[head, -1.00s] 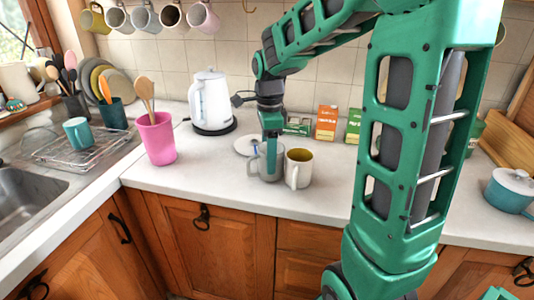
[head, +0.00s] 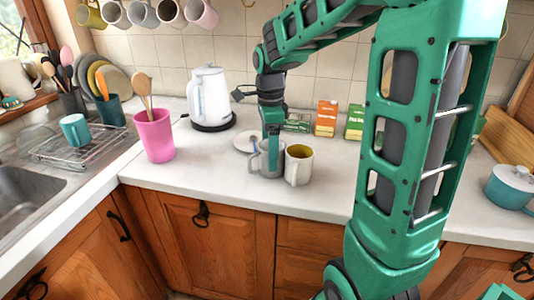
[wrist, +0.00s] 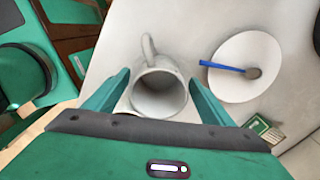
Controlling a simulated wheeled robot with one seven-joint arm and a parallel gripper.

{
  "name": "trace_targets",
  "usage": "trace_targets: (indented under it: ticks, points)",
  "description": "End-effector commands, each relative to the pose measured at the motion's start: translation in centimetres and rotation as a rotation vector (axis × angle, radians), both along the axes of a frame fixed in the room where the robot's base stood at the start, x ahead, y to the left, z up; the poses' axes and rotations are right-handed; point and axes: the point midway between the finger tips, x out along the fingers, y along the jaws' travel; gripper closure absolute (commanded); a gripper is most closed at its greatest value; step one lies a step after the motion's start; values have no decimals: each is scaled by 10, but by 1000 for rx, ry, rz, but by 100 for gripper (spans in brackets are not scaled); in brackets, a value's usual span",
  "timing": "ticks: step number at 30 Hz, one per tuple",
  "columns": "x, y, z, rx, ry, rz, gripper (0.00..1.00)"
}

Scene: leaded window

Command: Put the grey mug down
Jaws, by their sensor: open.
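The grey mug (head: 260,166) stands upright on the pale worktop, partly hidden behind my gripper in the head view. In the wrist view the grey mug (wrist: 160,93) shows its open, empty mouth, with its handle pointing up the picture. My gripper (head: 271,172) reaches down at the mug. In the wrist view my gripper (wrist: 157,98) is open, one green finger on each side of the mug, with a gap to the mug on both sides.
A white mug with a yellow inside (head: 298,167) stands close on the right. A white plate (wrist: 245,68) with a blue-handled spoon (wrist: 232,69) lies beside the grey mug. A white kettle (head: 209,98), a pink cup (head: 154,138) and small boxes (head: 326,118) stand around. The front worktop is clear.

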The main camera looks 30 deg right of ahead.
Motion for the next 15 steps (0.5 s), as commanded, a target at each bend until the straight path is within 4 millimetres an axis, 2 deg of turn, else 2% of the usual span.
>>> trace_targets:
  ticks: [15]
  points:
    - [0, 0, 94, -1, -2, 0, 24]
